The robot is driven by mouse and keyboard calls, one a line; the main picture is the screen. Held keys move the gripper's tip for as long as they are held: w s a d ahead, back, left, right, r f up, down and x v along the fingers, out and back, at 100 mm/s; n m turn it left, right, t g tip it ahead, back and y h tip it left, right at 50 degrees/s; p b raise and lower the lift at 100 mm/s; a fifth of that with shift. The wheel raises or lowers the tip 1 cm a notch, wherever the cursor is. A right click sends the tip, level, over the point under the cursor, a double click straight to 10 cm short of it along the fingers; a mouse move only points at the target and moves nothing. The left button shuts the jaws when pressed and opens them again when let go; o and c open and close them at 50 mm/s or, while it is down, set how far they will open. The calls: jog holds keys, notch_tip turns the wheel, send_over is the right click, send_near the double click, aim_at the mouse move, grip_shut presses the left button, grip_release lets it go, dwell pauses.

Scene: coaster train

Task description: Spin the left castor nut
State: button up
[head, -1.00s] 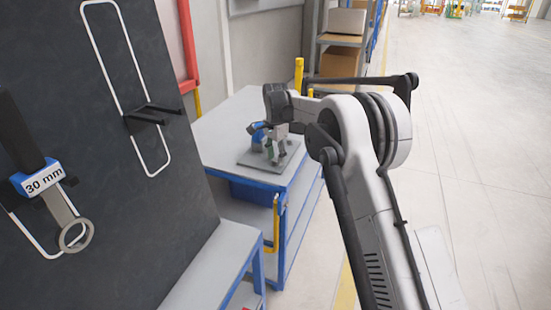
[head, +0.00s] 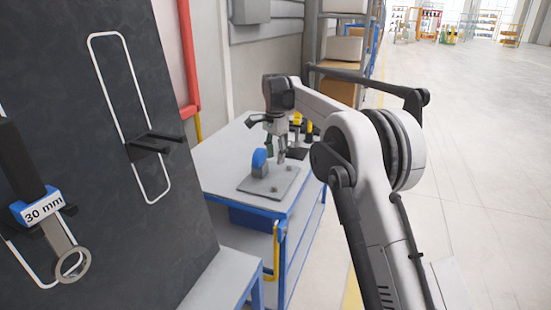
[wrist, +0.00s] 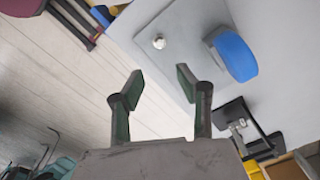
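A grey plate (head: 255,186) lies on the workbench. A blue castor wheel (head: 259,160) stands on it and also shows at the upper right of the wrist view (wrist: 234,56). A small silver nut-like piece (wrist: 159,43) sits on the plate beside the wheel in the wrist view; I cannot tell whether it is the left nut. A small knob (head: 274,189) shows near the plate's front in the head view. My gripper (wrist: 159,78) is open and empty, its green-padded fingers apart. In the head view my gripper (head: 281,158) hangs over the plate, right of the wheel.
A 30 mm wrench (head: 58,228) hangs on the dark board (head: 90,120) at left, with an empty white outline beside it. Yellow and black items (head: 306,128) stand at the bench's back. Shelves with boxes stand behind. The floor at right is clear.

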aim_at(276, 188)
jog(key=f+n+p, duration=0.1)
jog(key=f+n, duration=0.3)
jog(key=n, duration=0.4)
jog(key=f+n+p, duration=0.1)
jog(key=f+n, duration=0.3)
jog(key=n, duration=0.4)
jog(key=f+n+p, duration=0.2)
jog(key=f+n, duration=0.2)
jog(key=n, duration=0.4)
jog(key=shift+s+f, duration=0.1)
jog(key=shift+s, duration=0.2)
grip_shut()
